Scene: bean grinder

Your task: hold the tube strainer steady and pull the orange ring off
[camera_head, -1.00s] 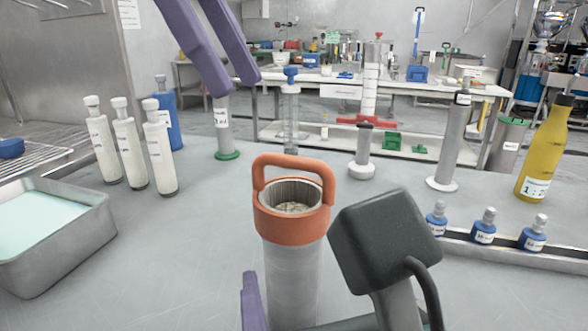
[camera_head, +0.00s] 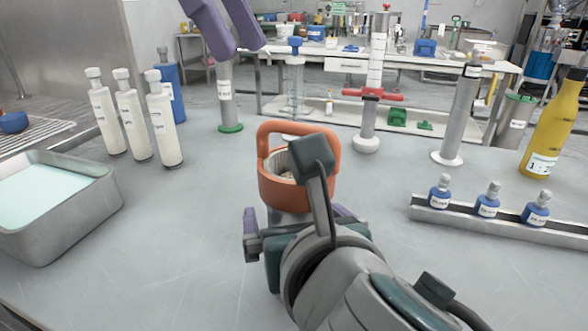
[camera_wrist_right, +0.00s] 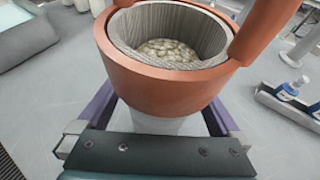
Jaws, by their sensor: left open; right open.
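The tube strainer (camera_wrist_right: 167,123) stands upright on the bench with an orange handled ring (camera_head: 284,192) around its top. In the right wrist view the orange ring (camera_wrist_right: 165,85) surrounds the ribbed mouth, and pale bean-like pieces lie inside. My right gripper (camera_head: 298,213) is open, with its purple fingers on either side of the tube just below the ring. The right wrist view shows my right gripper (camera_wrist_right: 158,118) straddling the pale tube; contact cannot be told. My left gripper (camera_head: 238,50) is open and empty, high up beyond the strainer to the left. My right arm hides part of the ring and most of the tube.
Several white bottles (camera_head: 132,118) and a metal tray (camera_head: 85,222) stand at left. A grey tube with a green base (camera_head: 229,128) is behind. Small blue bottles in a rack (camera_head: 420,213) and a yellow bottle (camera_head: 555,125) are at right.

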